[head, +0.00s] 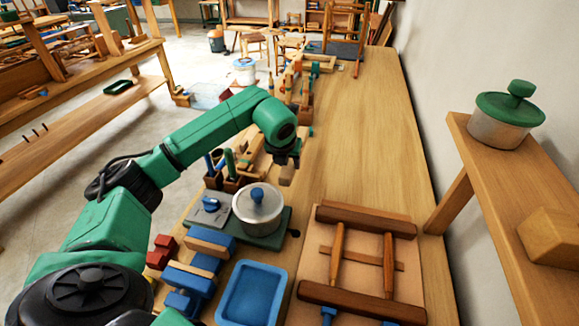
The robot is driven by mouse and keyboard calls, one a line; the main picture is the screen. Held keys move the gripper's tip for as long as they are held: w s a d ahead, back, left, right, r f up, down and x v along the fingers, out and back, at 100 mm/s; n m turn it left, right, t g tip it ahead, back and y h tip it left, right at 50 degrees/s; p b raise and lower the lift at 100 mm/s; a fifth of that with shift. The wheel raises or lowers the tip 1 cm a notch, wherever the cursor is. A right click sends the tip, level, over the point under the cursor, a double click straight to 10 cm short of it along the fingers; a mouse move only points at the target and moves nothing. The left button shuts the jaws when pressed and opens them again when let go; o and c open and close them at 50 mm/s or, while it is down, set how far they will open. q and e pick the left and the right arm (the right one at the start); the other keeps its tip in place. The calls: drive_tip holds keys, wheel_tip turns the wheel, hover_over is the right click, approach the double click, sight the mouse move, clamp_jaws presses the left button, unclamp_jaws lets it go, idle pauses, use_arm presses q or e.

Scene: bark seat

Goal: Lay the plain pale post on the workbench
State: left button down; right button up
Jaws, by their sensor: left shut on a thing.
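My left gripper (287,158) is at the end of the green arm that comes in from the left, above the workbench (355,125). It is shut on a short pale wooden piece, which looks like the plain pale post (287,175). Only its lower end shows below the jaws, and the rest is hidden by the gripper. The post is over the left part of the bench top, and I cannot tell whether it touches the wood. My right gripper is not in view.
A lidded pot (258,208), a blue tray (252,292), blue clamps (190,285) and a wooden frame (366,215) crowd the near bench. Tools and wood pieces line its left edge. The middle and right are bare. A shelf (510,205) is at the right wall.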

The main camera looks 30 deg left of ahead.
use_arm(q)
drive_tip(key=shift+w+f, duration=0.25)
drive_tip(key=shift+f, duration=0.4)
drive_tip(key=shift+f+b, duration=0.35)
drive_tip(key=shift+f, duration=0.05)
wheel_tip(320, 180, down, 5)
drive_tip(key=b, duration=0.3)
drive_tip(key=shift+b, duration=0.3)
drive_tip(key=shift+s+f+b, duration=0.1)
drive_tip(key=shift+f+b, duration=0.05)
drive_tip(key=shift+b, duration=0.2)
unclamp_jaws()
